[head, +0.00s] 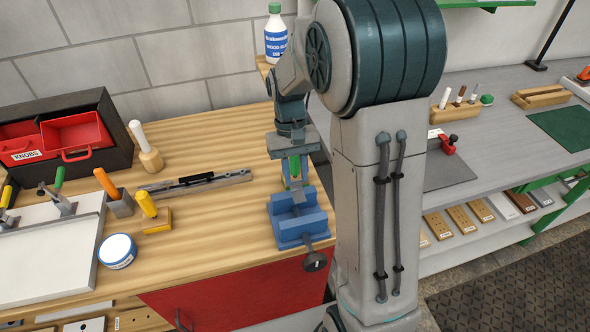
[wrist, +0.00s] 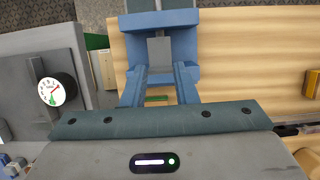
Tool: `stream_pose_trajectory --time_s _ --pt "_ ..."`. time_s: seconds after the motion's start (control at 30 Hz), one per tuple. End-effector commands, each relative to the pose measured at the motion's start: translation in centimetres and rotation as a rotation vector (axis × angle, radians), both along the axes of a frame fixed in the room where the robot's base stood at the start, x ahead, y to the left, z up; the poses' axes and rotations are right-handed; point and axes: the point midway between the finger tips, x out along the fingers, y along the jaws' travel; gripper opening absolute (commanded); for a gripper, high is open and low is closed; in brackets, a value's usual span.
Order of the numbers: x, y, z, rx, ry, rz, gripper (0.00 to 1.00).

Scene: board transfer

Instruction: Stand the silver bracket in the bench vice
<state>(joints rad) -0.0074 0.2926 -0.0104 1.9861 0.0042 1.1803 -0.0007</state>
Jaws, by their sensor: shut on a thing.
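The blue bench vice (head: 300,229) stands at the front right of the wooden bench, its handle hanging toward the bench's front edge. My gripper (head: 294,178) points down directly over the vice, with its tips at the jaws. Green shows between and below the fingers. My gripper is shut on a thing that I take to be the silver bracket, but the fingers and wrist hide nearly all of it. In the wrist view the blue vice (wrist: 185,47) lies just beyond my gripper, its jaws partly covered. I cannot tell whether the held piece touches the vice.
A long grey rail (head: 225,179) lies left of the vice. A bottle (head: 275,38) stands behind. Bare wood lies between rail and vice.

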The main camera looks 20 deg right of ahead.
Motion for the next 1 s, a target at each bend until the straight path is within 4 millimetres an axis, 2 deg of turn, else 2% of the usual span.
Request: stream_pose_trajectory --time_s 0.13,1.0 --pt "-0.2 0.1 0.3 0.000 0.000 0.002 0.04" --pt "-0.2 0.2 -6.4 0.000 0.000 0.005 0.04"
